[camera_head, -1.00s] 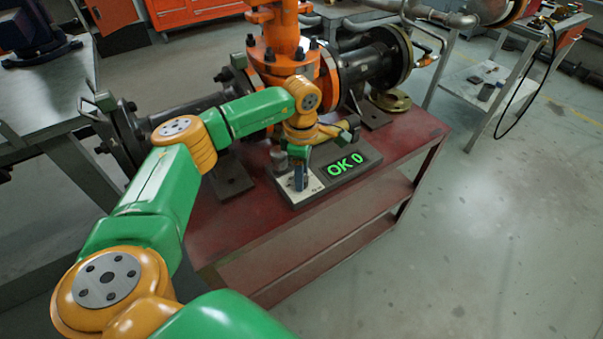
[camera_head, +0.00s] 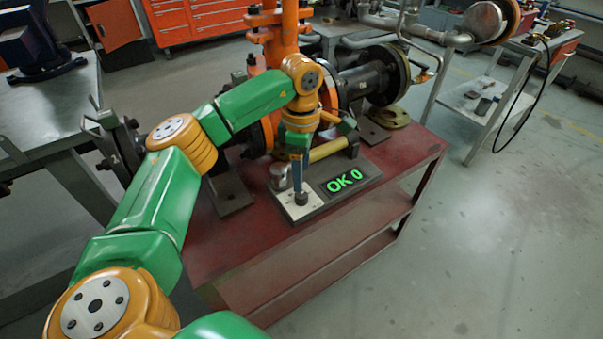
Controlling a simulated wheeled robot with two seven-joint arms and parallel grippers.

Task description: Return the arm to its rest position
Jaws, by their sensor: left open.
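My left arm (camera_head: 160,190), green and orange, reaches in from the left and bends down over a small grey panel. My left gripper (camera_head: 300,187) points down, open, above the panel's white plate (camera_head: 285,211). A dark knob (camera_head: 302,199) on the plate shows just below the fingertips; I cannot tell whether they touch it. The panel's display (camera_head: 345,181) reads "OK 0" in green. The gripper's fingers are seen nearly edge-on, and no held object shows. My right gripper is not in view.
The panel stands on a red table (camera_head: 255,255). The orange gate valve (camera_head: 276,38) and its dark flanged pipe (camera_head: 375,75) rise close behind my forearm. A grey bench (camera_head: 45,105) is at left and a trolley (camera_head: 480,100) at right. The floor at right is clear.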

